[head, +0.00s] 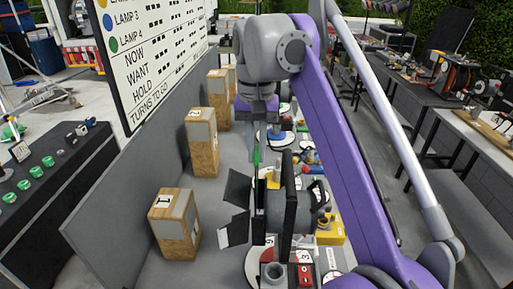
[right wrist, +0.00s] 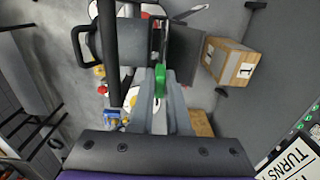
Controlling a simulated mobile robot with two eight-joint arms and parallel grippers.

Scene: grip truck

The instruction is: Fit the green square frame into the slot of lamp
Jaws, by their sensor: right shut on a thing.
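The black lamp (head: 275,211) stands on the grey bench with its dark flaps (head: 236,188) spread to the left; its body also shows in the right wrist view (right wrist: 187,46). My right gripper (head: 262,150) is above the lamp's front side, fingers pointing down. In the right wrist view my right gripper (right wrist: 160,92) is shut on the green tab of the green square frame (right wrist: 160,79). The frame is seen nearly edge-on at the lamp's front; its far part is hidden, and I cannot tell how deep it sits in the slot. My left gripper is not in view.
A lettered board (head: 155,50) rises above. Behind the lamp, the bench holds several coloured items. A side table (head: 470,130) stands at right.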

